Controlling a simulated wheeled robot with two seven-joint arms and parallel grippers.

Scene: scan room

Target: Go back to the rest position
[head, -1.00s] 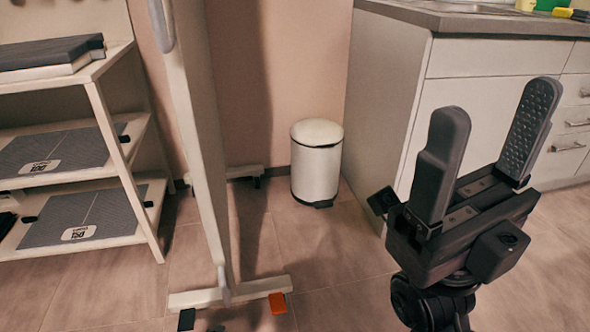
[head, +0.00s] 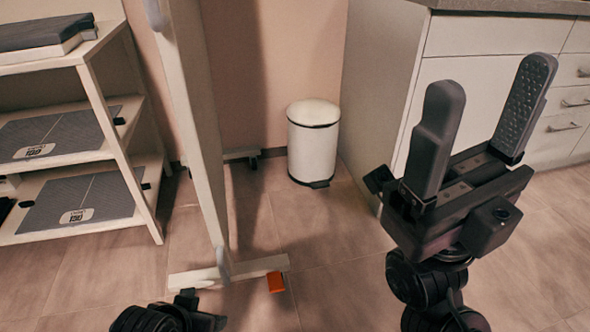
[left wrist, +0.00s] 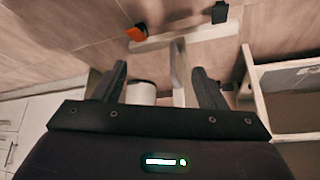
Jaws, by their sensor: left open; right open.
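My right gripper (head: 492,80) stands upright at the right in the head view, its two black fingers wide apart with nothing between them. It is in front of the cabinet, touching nothing that I can see. Part of my left arm shows at the bottom left of the head view, near the screen's foot; its fingers cannot be made out there. In the left wrist view my left gripper (left wrist: 160,68) has its fingers apart and holds nothing.
A white screen (head: 195,130) stands on a foot (head: 240,269) with an orange tab (head: 275,281). A shelf rack (head: 110,125) is at the left, a white bin (head: 313,145) behind, a cabinet (head: 480,95) at the right.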

